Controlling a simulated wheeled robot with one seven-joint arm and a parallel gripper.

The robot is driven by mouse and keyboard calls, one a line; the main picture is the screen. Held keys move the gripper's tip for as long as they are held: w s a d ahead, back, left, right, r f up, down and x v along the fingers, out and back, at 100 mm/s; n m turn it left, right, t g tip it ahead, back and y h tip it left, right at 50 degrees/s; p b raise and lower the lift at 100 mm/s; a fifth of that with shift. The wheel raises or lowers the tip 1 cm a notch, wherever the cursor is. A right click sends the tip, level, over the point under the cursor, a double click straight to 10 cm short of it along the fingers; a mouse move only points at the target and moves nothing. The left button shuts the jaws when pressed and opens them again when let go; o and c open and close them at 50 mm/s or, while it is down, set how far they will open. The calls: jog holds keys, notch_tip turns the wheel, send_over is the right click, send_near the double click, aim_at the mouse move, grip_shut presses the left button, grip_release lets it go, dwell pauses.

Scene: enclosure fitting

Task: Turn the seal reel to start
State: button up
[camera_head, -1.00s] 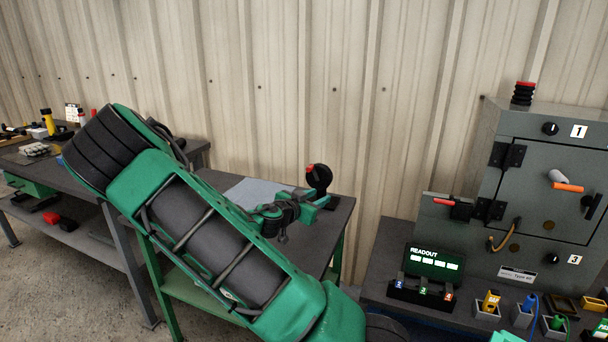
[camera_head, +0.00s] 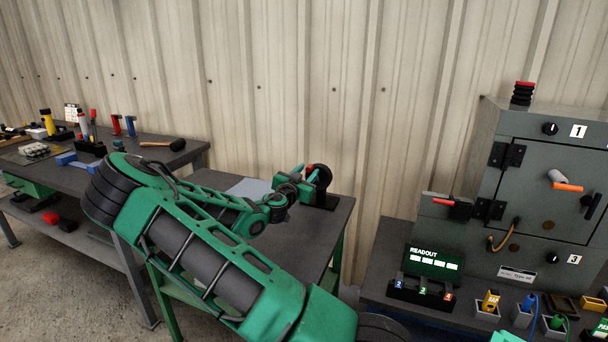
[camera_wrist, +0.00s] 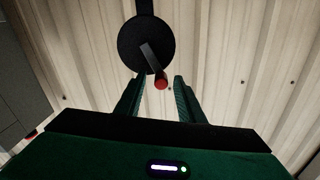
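The seal reel (camera_head: 323,176) is a black disc on a stand at the back right corner of the middle table. In the wrist view the reel (camera_wrist: 140,40) shows face-on, with a dark crank arm ending in a red knob (camera_wrist: 161,82). My gripper (camera_head: 310,173) is right at the reel in the head view and hides part of it. In the wrist view my gripper (camera_wrist: 157,84) is open, with its two fingers apart and the red knob between their tips. I cannot tell whether either finger touches the knob.
A grey cabinet (camera_head: 545,190) with numbered knobs stands at the right, with a lit readout (camera_head: 435,262) before it. The left bench (camera_head: 110,152) holds several tools and a mallet. A corrugated wall (camera_head: 290,80) is close behind the reel.

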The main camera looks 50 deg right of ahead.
jog(key=shift+x, duration=0.85)
